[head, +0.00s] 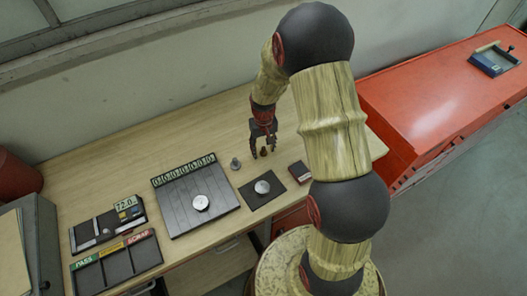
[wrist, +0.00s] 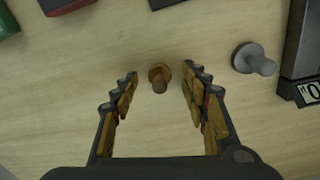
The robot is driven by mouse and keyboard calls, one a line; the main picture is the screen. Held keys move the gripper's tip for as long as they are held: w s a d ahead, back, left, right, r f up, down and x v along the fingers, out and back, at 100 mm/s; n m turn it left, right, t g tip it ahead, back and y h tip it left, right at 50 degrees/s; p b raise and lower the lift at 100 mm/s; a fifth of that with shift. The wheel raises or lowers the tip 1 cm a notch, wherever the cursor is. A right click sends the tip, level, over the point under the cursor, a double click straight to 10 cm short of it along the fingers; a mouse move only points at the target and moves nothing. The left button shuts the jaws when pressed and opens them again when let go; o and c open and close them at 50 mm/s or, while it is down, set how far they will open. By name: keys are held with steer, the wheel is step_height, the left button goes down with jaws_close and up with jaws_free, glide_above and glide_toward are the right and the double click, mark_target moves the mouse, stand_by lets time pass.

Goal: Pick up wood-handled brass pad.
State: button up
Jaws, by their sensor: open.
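The wood-handled brass pad (wrist: 159,77) is a small brown piece with a round base, standing on the wooden bench. In the wrist view it lies between the fingertips of my gripper (wrist: 160,85), with a visible gap on each side. My gripper (head: 263,146) is open and points down at the bench. In the head view the pad (head: 263,153) is small and partly hidden by the fingers. I cannot tell exactly how high the fingertips are above the bench.
A similar grey piece (wrist: 253,60) stands to the right in the wrist view. A black mat with a silver disc (head: 262,187), a dark red box (head: 299,172) and a grey slatted board (head: 180,210) lie nearer the front. The bench (head: 190,130) behind is clear.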

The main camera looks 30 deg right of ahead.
steer(key=shift+f, duration=0.1)
steer(key=shift+c, duration=1)
jaws_close()
